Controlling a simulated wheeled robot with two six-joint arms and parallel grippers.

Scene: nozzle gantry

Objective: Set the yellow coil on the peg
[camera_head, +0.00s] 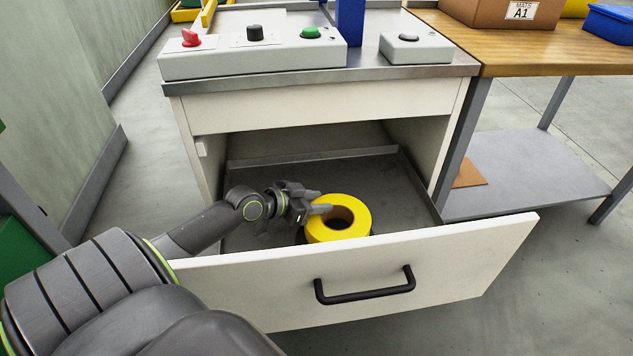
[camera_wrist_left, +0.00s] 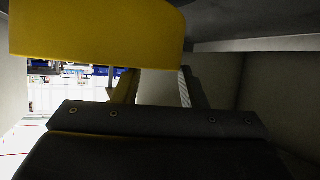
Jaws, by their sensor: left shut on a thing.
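The yellow coil (camera_head: 356,230) is a thick ring with a dark centre hole. It is inside the open drawer (camera_head: 440,258), near the drawer's front panel. My left gripper (camera_head: 322,204) reaches over the drawer from the left and is shut on the coil's left side. In the left wrist view the coil (camera_wrist_left: 95,35) fills the upper left, above the gripper fingers (camera_wrist_left: 158,88). I cannot tell whether the coil touches the drawer floor. I cannot make out the peg in either view. My right gripper is not in view.
Above the drawer, a steel-topped cabinet carries a control box (camera_head: 255,62) with red, black and green controls and a smaller button box (camera_head: 415,48). A blue post (camera_head: 350,22) stands behind. A wooden table (camera_head: 560,52) with a cardboard box (camera_head: 500,10) is at right.

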